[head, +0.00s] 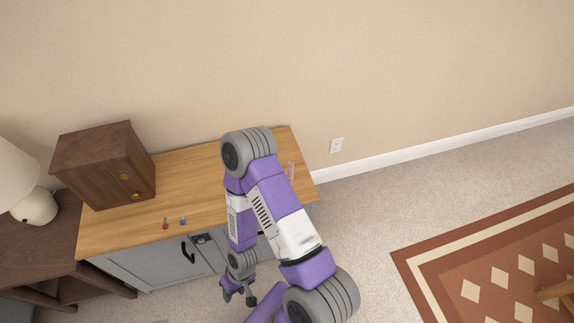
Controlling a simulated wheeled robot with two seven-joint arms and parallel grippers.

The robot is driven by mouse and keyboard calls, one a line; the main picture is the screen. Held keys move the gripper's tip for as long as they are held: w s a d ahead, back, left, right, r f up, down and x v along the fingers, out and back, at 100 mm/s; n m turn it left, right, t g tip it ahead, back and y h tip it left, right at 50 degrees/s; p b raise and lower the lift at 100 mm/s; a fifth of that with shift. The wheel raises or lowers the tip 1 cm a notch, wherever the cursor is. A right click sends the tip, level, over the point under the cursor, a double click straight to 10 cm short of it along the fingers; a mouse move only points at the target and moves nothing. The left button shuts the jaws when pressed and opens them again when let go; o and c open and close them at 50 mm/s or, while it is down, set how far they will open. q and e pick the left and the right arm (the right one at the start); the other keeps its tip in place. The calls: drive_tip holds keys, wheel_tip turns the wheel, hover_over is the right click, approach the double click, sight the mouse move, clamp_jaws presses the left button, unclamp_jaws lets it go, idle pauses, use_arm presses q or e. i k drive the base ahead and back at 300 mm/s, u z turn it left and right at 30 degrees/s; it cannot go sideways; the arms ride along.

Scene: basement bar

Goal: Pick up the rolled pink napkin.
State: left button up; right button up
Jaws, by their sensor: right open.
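The rolled pink napkin (291,171) is a small, thin pink shape on the wooden top of the grey cabinet (200,170), near its right end. It lies just right of my right arm's raised elbow in the picture. My right gripper (239,298) hangs low in front of the cabinet, below the level of its top. It is open, with its fingers apart, and nothing shows between them. It is well away from the napkin. My left gripper is not in view.
A dark wooden box (105,165) stands on the cabinet's left part. Small red (165,224) and blue (183,221) items lie near its front edge. A lamp (30,190) stands on a darker table at left. Carpet right of the cabinet is clear up to a patterned rug (450,270).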

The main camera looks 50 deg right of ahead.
sight(291, 164)
drive_tip(key=z, duration=1.25)
drive_tip(key=k, duration=1.3)
drive_tip(key=u, duration=1.05)
drive_tip(key=i, duration=1.4)
drive_tip(key=z, duration=1.05)
drive_tip(key=i, duration=0.75)
drive_tip(key=z, duration=0.05)
